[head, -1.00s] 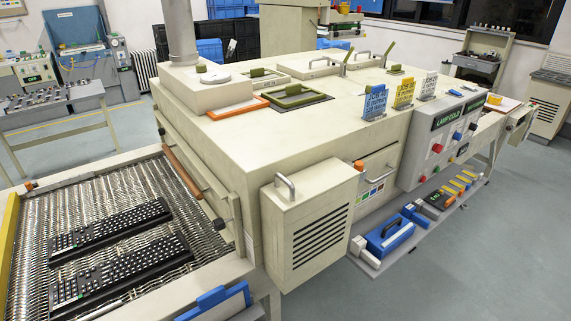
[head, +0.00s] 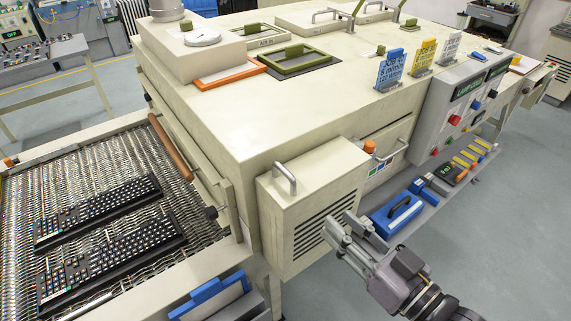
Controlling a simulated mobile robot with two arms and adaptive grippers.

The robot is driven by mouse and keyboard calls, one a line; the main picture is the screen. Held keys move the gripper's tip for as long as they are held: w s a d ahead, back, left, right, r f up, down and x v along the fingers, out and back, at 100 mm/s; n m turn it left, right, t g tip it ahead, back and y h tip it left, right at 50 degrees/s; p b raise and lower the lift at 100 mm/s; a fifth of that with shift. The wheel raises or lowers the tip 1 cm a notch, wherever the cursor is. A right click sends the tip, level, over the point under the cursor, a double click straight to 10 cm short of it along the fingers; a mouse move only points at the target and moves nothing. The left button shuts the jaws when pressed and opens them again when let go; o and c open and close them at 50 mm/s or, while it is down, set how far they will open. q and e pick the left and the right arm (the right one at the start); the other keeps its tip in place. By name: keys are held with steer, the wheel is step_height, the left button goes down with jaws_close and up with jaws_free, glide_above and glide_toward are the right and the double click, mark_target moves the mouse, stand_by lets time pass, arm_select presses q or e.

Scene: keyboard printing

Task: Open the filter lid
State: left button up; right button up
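The filter box is a cream housing with dark vent slots (head: 322,222) on the front side of the big machine. Its lid (head: 315,172) lies flat and closed on top, with a metal bar handle (head: 285,178) standing up near the left edge. My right gripper (head: 338,223) comes in from the lower right in the head view. It is in front of the slotted side, right of and lower in the picture than the handle. Its grey fingers look apart, with nothing held between them. My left gripper is out of view.
A shelf with a blue toolbox (head: 398,214) sits right of the filter box, close to my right arm. A conveyor with two black keyboards (head: 110,255) is at the left. A blue-framed holder (head: 212,298) is below. Blue, yellow and white signs (head: 391,68) stand on the machine.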

mark_target(294, 181)
steer(key=x, duration=1.6)
steer(key=shift+w+a+f, duration=0.1)
steer(key=shift+w+a, duration=0.3)
steer(key=shift+c, duration=0.2)
jaws_close()
